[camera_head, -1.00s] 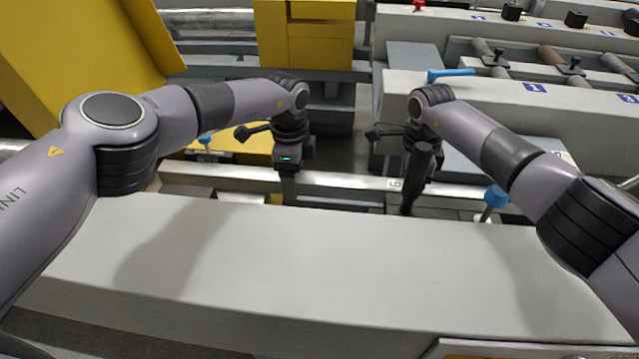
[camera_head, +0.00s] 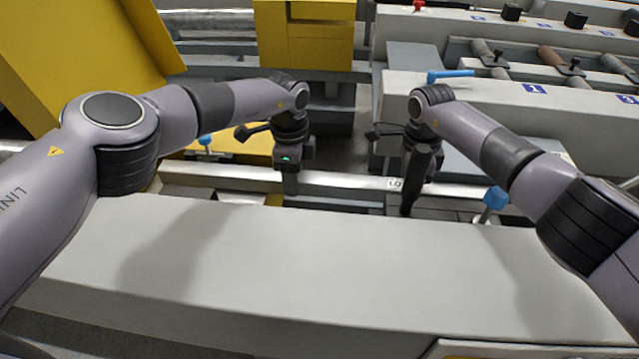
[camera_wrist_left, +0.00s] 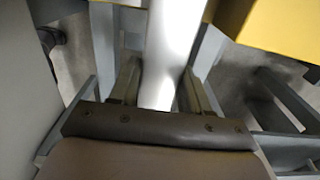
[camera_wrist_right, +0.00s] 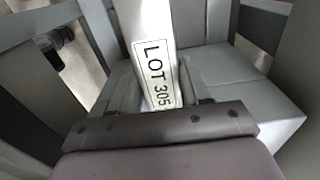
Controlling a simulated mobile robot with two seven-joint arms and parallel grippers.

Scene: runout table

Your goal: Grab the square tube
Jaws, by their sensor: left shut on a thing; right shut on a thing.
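The square tube (camera_head: 340,180) is a long, pale metal bar lying across the runout table behind the light grey front beam. My left gripper (camera_head: 290,180) is shut on it left of the middle. In the left wrist view the tube (camera_wrist_left: 172,50) runs between the two fingers (camera_wrist_left: 155,95). My right gripper (camera_head: 410,195) is shut on the tube farther right. In the right wrist view the tube (camera_wrist_right: 145,25) bears a white label reading "LOT 305" and passes between the fingers (camera_wrist_right: 160,92). In the head view the fingertips are mostly hidden.
The wide grey beam (camera_head: 230,250) lies in front of the tube. Blue-handled clamps stand at left (camera_head: 205,140) and right (camera_head: 494,198). A yellow machine block (camera_head: 305,35) and a grey rack with short bars (camera_head: 550,58) stand behind.

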